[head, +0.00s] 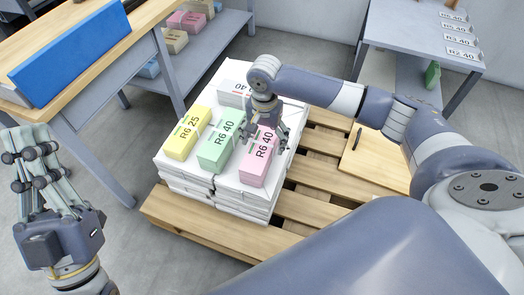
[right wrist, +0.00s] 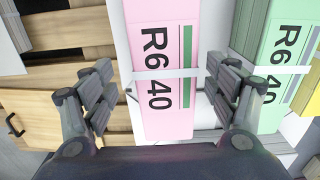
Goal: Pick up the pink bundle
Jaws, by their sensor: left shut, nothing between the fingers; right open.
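The pink bundle (head: 259,158), marked "R6 40" with a pale band around it, lies on a stack of white paper (head: 180,173) on a wooden pallet (head: 200,222). In the right wrist view the pink bundle (right wrist: 168,110) sits between the spread fingers of my right gripper (right wrist: 165,95). In the head view my right gripper (head: 262,132) is over the far end of the bundle and hides part of it. It is open; contact cannot be told. My left gripper (head: 38,168) is shut and empty at the far left, away from the stack.
A green bundle (head: 217,148) lies close left of the pink one, with a yellow bundle (head: 182,142) beyond and a white bundle (head: 234,92) behind. A table with a blue panel (head: 70,55) stands left.

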